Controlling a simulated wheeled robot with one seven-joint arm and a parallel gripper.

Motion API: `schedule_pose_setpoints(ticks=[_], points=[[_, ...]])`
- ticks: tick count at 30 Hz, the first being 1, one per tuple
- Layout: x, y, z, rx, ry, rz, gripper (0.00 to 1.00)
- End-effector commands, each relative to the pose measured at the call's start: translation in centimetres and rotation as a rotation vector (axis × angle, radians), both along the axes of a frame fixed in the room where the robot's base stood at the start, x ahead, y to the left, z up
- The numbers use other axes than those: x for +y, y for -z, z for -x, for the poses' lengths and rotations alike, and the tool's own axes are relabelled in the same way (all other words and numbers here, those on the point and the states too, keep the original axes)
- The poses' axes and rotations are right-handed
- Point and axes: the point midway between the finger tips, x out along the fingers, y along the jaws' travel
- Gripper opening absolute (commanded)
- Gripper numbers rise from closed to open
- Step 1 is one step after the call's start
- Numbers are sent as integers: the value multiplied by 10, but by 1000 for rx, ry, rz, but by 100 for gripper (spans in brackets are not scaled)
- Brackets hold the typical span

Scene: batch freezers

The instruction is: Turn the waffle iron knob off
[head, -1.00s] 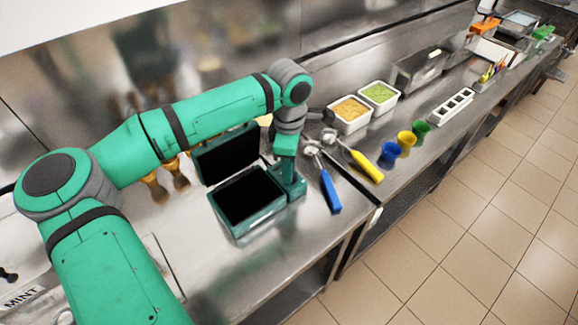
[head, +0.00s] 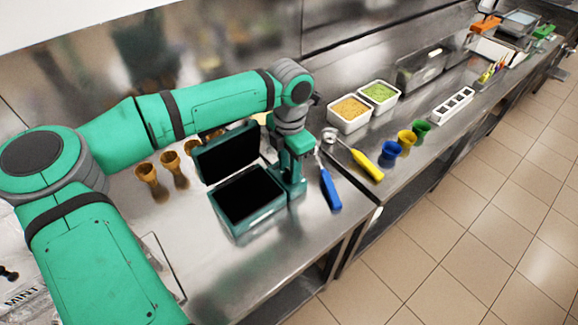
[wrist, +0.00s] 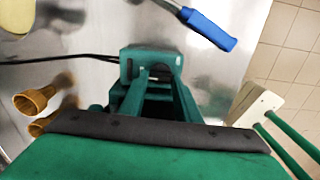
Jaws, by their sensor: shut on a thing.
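The waffle iron (head: 238,229) is a dark green box with black plates on the steel counter, its lid raised. My gripper (head: 290,190) points down at the iron's right side in the head view. In the wrist view its two green fingers (wrist: 152,75) are closed around the small knob on a green housing. The fingers and my wrist hide most of the knob, so its dial setting cannot be read.
A blue-handled scoop (head: 329,188) and a yellow-handled scoop (head: 366,166) lie close to the right of my gripper. Waffle cones (head: 148,176) stand left of the iron. Tubs (head: 348,114) and coloured cups (head: 391,151) stand farther right. The counter's front is clear.

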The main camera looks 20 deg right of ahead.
Motion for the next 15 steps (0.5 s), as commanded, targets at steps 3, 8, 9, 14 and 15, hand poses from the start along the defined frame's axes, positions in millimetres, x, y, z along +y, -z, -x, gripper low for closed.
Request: schedule_pose_setpoints(ticks=[3, 8, 9, 14, 15], points=[[0, -1, 0, -2, -31, 2, 7], [0, -1, 0, -1, -55, 2, 7], [0, -1, 0, -1, -57, 2, 7], [0, -1, 0, -1, -60, 2, 7], [0, -1, 0, -1, -60, 2, 7]])
